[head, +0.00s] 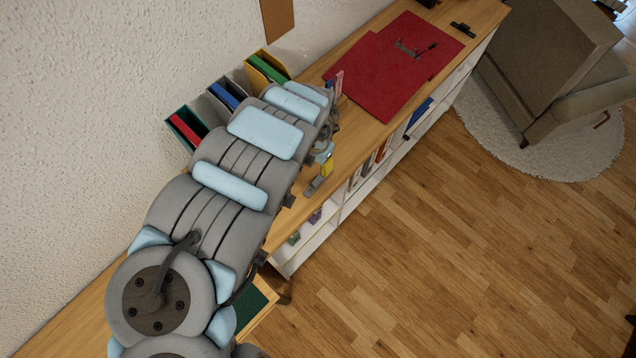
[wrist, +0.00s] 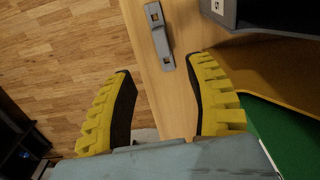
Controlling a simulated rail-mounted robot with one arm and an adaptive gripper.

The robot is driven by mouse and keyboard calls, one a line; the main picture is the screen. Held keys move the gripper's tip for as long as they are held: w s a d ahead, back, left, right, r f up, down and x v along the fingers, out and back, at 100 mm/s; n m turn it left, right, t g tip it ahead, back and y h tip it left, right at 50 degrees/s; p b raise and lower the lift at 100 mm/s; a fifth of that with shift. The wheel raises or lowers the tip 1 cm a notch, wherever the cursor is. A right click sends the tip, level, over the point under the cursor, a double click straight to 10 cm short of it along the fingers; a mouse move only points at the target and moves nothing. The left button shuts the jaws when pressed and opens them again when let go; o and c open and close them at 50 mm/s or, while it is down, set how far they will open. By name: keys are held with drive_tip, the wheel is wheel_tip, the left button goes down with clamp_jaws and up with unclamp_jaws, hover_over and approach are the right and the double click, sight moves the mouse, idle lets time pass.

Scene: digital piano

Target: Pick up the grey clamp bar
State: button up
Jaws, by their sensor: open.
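The grey clamp bar (wrist: 159,37) is a flat bar with a hole near each end. It lies on the wooden shelf top (wrist: 140,25), close to its edge. My gripper (wrist: 160,65) is open and empty, its two yellow ribbed fingers apart. In the wrist view the bar lies just beyond the fingertips, in line with the gap between them, and its lower end comes close to the right fingertip. I cannot tell how high the fingers are above it. In the head view one yellow finger (head: 327,165) shows beside the bar (head: 313,186); my arm hides the rest of the gripper.
File holders with red (head: 187,132), blue (head: 224,96) and green (head: 267,69) contents stand along the wall. A red mat (head: 385,75) with a small metal tool (head: 415,49) lies farther along. A grey holder (wrist: 270,14) stands right of the bar in the wrist view.

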drive_tip(key=b, duration=0.4)
hover_over(318, 180)
drive_tip(key=f, duration=0.5)
drive_tip(key=shift+s+a+f, duration=0.2)
drive_tip(key=shift+s+f, duration=0.05)
drive_tip(key=shift+f, duration=1.15)
drive_tip(key=shift+w+d+f, duration=0.15)
drive_tip(key=shift+f, duration=0.55)
drive_tip(key=shift+w+d+f, duration=0.15)
drive_tip(key=shift+f, duration=0.5)
drive_tip(key=shift+a+f, duration=0.1)
drive_tip(key=shift+f, duration=1.15)
clamp_jaws()
